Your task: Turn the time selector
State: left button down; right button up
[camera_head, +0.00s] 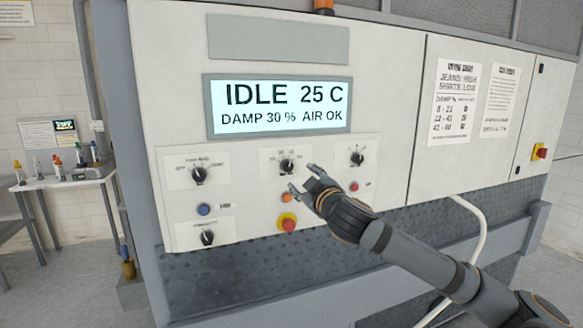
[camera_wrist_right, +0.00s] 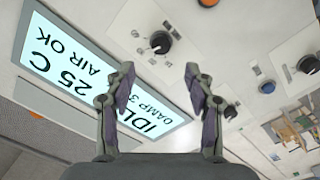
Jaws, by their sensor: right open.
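The control panel (camera_head: 255,215) has three black knobs in a row under the display. The middle knob (camera_head: 287,166) sits on a white plate with small marks and is likely the time selector; its label is too small to read. It also shows in the right wrist view (camera_wrist_right: 160,43), just beyond and between the fingertips. My right gripper (camera_head: 301,178) is open and empty, with its fingers just below and right of the middle knob in the head view. In the right wrist view the fingers (camera_wrist_right: 160,75) stand apart, seemingly not touching the knob. My left gripper is not in view.
The display (camera_head: 280,105) reads IDLE 25 C, DAMP 30 %, AIR OK. Other knobs are left (camera_head: 198,174), right (camera_head: 356,158) and lower left (camera_head: 207,237).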

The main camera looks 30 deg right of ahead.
aim_at(289, 168)
jog(key=p+x, duration=0.7)
jog(key=x, duration=0.2)
jog(key=shift+a+r, duration=0.1)
jog(key=shift+r, duration=0.05)
jog(key=shift+w, duration=0.4)
grip_shut()
jog(key=shift+f, duration=0.25)
